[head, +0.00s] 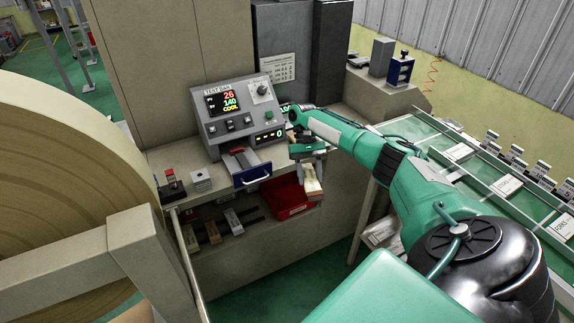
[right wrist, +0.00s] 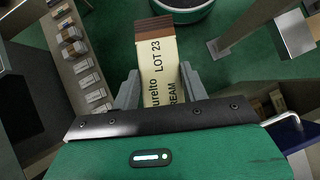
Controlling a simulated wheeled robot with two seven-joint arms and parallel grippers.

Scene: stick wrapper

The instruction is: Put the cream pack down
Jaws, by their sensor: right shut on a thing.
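The cream pack (head: 312,184) is a small cream block with a brown end. My right gripper (head: 309,160) is shut on it and holds it in the air in front of the bench, to the right of the blue drawer. In the right wrist view the pack (right wrist: 158,72) sits between the two grey fingers, with "LOT 23" and "CREAM" printed on its face and its brown end pointing away from the gripper. Its lower part is hidden by the gripper body. My left gripper is not in view.
A test unit (head: 233,110) stands on the bench above the open blue drawer (head: 252,176). A red bin (head: 291,197) and several packs (head: 234,221) sit on the lower shelf. A conveyor (head: 490,185) with white packs runs at right. A large roll (head: 60,180) fills the left.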

